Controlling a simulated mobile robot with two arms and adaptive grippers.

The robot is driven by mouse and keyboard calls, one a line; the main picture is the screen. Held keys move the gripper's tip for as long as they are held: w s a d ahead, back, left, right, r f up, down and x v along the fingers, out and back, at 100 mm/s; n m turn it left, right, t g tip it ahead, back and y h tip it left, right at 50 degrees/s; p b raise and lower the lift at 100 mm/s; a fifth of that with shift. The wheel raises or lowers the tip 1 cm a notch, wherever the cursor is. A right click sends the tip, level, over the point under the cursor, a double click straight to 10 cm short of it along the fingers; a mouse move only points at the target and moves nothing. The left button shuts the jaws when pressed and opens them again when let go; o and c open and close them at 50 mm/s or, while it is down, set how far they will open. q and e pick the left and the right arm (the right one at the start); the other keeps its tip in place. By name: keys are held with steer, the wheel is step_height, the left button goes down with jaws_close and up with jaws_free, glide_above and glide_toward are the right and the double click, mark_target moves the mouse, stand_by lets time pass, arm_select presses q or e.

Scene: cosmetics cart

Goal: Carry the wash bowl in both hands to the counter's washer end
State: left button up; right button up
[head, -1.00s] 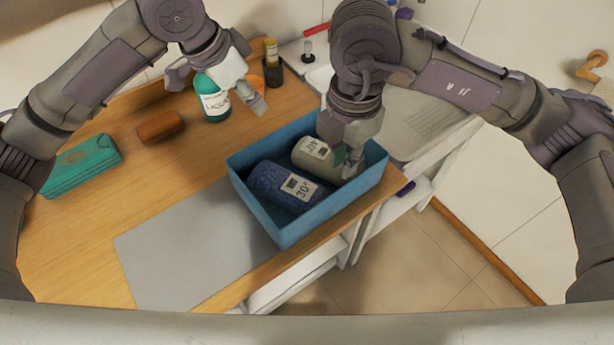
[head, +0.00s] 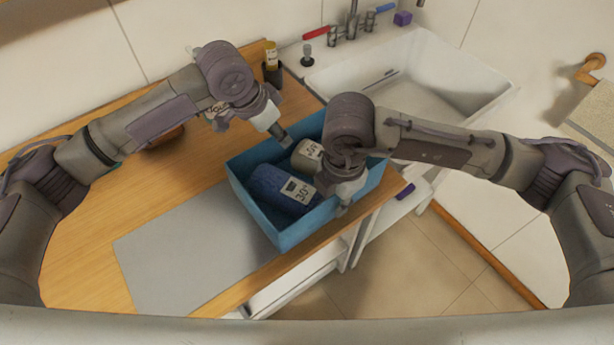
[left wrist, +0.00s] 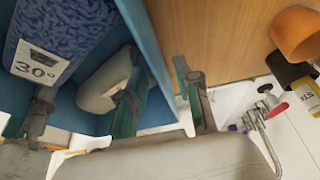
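The wash bowl is a blue rectangular tub (head: 262,217) near the counter's front edge. It holds a dark blue roll (head: 275,187) labelled 30° and a pale roll (head: 307,153). My left gripper (head: 283,137) is at the bowl's far rim. In the left wrist view its fingers (left wrist: 160,100) are apart, one on each side of the bowl wall (left wrist: 146,45). My right gripper (head: 345,200) is at the bowl's right, near-side rim; its finger gap is not clear. The right part of the bowl is hidden behind my right arm.
A grey mat (head: 190,255) lies on the wooden counter (head: 85,230) left of the bowl. A white sink (head: 440,75) with taps is at the back right. A yellow-topped bottle (head: 271,58) stands behind the bowl. Open floor (head: 410,265) lies beyond the front edge.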

arm_select(q)
steer(key=shift+w+d+f, duration=0.1)
steer(key=shift+d+f, duration=0.1)
steer(key=shift+f, duration=0.4)
arm_select(e)
steer(key=shift+f, duration=0.65)
arm_select(q)
steer(key=c, duration=0.4)
arm_select(e)
jaws_close()
arm_select(q)
jaws_close()
steer(key=shift+r, duration=0.1)
